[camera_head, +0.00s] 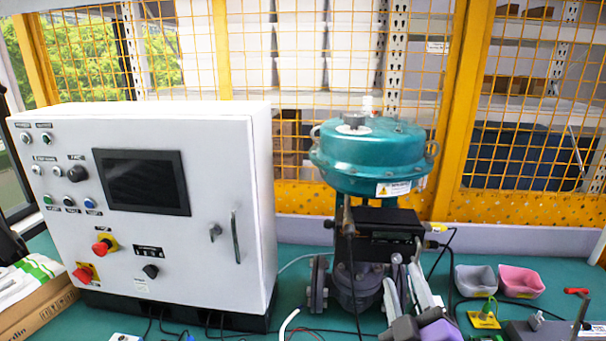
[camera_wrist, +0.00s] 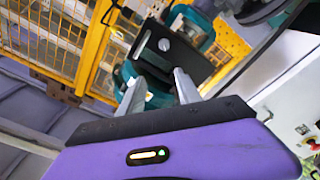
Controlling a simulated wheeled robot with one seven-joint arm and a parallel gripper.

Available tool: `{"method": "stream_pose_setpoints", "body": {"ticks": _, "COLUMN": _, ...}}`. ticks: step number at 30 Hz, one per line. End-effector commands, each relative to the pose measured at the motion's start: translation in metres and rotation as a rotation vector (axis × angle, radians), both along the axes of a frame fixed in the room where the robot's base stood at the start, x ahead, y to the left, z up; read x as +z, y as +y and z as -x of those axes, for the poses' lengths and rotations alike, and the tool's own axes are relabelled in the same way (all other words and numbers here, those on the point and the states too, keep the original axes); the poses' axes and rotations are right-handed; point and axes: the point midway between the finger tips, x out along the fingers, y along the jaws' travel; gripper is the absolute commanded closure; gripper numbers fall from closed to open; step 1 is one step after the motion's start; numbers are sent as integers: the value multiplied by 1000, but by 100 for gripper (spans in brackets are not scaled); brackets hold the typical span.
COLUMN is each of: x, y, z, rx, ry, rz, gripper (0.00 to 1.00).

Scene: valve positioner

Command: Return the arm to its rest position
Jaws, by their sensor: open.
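My gripper (camera_head: 408,278) is at the lower right of the head view, in front of the valve positioner, with its purple body at the bottom edge. In the wrist view, the two grey fingers of my gripper (camera_wrist: 159,77) stand apart with nothing between them. The valve has a round teal actuator (camera_head: 372,157) on top. A black positioner box (camera_head: 388,217) is fixed below it, and it also shows beyond the fingers in the wrist view (camera_wrist: 172,46). The valve's lower body is partly hidden behind my gripper. I cannot tell the exact gap between fingers and valve.
A white control cabinet (camera_head: 145,240) stands at the left on the green table (camera_head: 300,262). A grey bin (camera_head: 476,279) and a pink bin (camera_head: 521,282) sit right of the valve. Cables lie around its base. A yellow mesh fence (camera_head: 300,100) stands behind.

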Motion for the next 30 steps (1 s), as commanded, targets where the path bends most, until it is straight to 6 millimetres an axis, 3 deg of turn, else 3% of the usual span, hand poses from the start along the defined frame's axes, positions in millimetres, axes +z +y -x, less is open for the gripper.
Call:
{"method": "stream_pose_setpoints", "body": {"ticks": 5, "x": -3, "y": 9, "z": 37, "rx": 76, "ry": -77, "rz": -177, "gripper": 59}}
{"method": "stream_pose_setpoints", "body": {"ticks": 11, "x": -29, "y": 16, "z": 91, "rx": 134, "ry": -91, "rz": -359, "gripper": 59}}
{"method": "stream_pose_setpoints", "body": {"ticks": 21, "x": -74, "y": 16, "z": 214, "rx": 167, "ry": -35, "rz": -660, "gripper": 59}}
{"method": "stream_pose_setpoints", "body": {"ticks": 30, "x": -98, "y": 8, "z": 318, "rx": 120, "ry": 91, "rz": -818, "gripper": 59}}
